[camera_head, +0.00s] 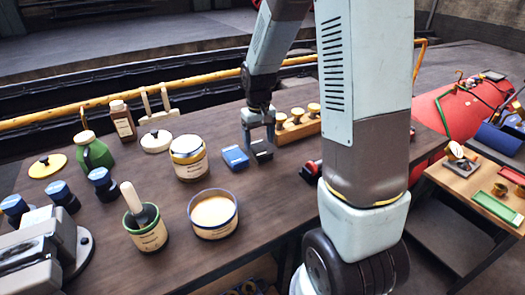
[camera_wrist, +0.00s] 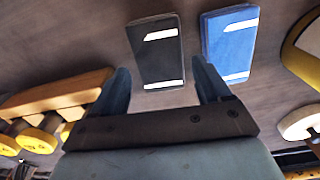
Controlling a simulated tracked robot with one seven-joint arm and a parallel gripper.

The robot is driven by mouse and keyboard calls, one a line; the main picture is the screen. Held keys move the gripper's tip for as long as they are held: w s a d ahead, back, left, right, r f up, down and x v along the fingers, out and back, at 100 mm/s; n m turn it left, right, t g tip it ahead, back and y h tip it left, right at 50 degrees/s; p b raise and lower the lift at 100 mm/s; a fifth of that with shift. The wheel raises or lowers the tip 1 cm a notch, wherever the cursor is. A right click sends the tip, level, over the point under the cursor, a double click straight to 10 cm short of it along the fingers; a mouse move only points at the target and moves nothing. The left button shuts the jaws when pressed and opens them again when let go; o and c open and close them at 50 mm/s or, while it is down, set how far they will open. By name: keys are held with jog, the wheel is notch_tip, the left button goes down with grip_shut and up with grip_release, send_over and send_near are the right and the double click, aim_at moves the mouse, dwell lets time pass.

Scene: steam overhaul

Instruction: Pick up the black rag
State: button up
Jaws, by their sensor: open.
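The black rag (camera_head: 262,150) is a small dark folded rectangle with pale bands, lying flat on the brown workbench (camera_head: 180,215). In the wrist view the black rag (camera_wrist: 157,52) lies beyond my fingertips, roughly centred between them, with its near end close to the gap. My gripper (camera_head: 260,137) points down just over and behind the rag in the head view. In the wrist view my gripper (camera_wrist: 160,80) has its fingers apart with nothing between them. I cannot tell how high the fingertips are above the bench.
A blue rag (camera_head: 235,157) lies close beside the black one. A wooden block with yellow-topped pieces (camera_head: 298,125) stands just right of the gripper. A labelled tin (camera_head: 189,158) and a cream-filled bowl (camera_head: 213,214) stand left and nearer. Bare bench lies in front.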

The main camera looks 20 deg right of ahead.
jog(key=shift+f, duration=1.3)
jog(key=shift+c, duration=0.2)
jog(key=c, duration=0.8)
jog(key=shift+r, duration=0.1)
